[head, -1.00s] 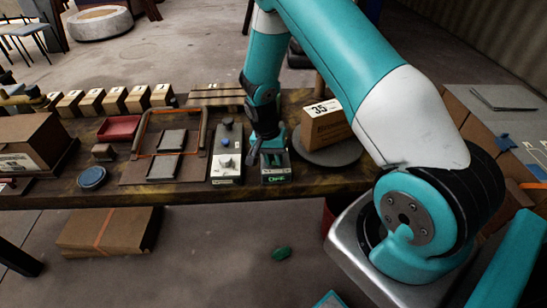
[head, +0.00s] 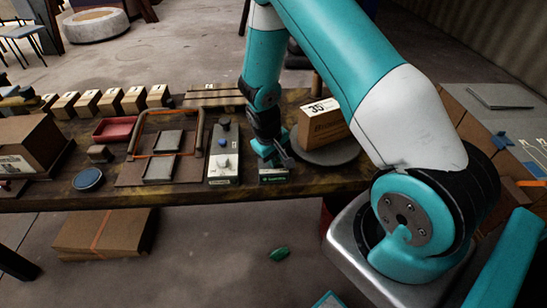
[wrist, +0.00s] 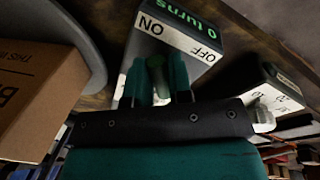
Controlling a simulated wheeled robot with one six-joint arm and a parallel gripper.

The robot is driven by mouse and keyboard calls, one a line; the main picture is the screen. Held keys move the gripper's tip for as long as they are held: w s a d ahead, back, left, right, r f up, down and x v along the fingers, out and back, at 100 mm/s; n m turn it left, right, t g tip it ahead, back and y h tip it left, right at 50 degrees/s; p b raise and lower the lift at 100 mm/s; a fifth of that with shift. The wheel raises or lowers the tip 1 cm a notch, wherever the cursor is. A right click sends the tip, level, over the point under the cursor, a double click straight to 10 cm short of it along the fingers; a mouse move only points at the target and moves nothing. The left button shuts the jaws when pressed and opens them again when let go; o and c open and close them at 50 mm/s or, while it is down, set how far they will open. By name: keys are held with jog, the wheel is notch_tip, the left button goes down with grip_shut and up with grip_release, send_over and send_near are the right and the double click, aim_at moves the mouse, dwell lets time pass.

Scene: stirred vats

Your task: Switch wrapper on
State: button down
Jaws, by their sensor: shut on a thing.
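The wrapper's switch box (head: 274,176) stands at the front edge of the bench in the head view. In the wrist view the switch box (wrist: 190,28) shows upside-down ON and OFF labels and a green display reading "0 turns". My gripper (wrist: 157,72) is shut on the green switch lever (wrist: 156,64), one teal finger on each side. The lever stands nearer the ON label than the OFF label. In the head view my gripper (head: 271,161) is low over the box and hides most of its top.
A grey control box with knobs (head: 223,170) stands just left. A carton marked 35 (head: 322,124) rests on a round grey turntable (head: 335,151) to the right. A wire-framed board (head: 131,173), a blue disc (head: 88,179) and a red tray (head: 114,128) lie farther left.

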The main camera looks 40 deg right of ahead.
aim_at(268, 171)
jog(key=shift+d+n, duration=0.25)
jog(key=shift+n, duration=0.75)
jog(key=c, duration=1.1)
grip_release()
jog(key=shift+s, duration=0.1)
jog(key=shift+a, duration=0.1)
jog(key=shift+r, duration=0.2)
jog(key=a+r, duration=0.1)
jog(key=r, duration=0.4)
jog(key=a+r, duration=0.1)
jog(key=r, duration=0.5)
jog(key=a+r, duration=0.1)
jog(key=r, duration=0.4)
jog(key=shift+s+a+r+b, duration=0.1)
jog(key=shift+s+r+b, duration=0.2)
jog(key=shift+r+b, duration=0.05)
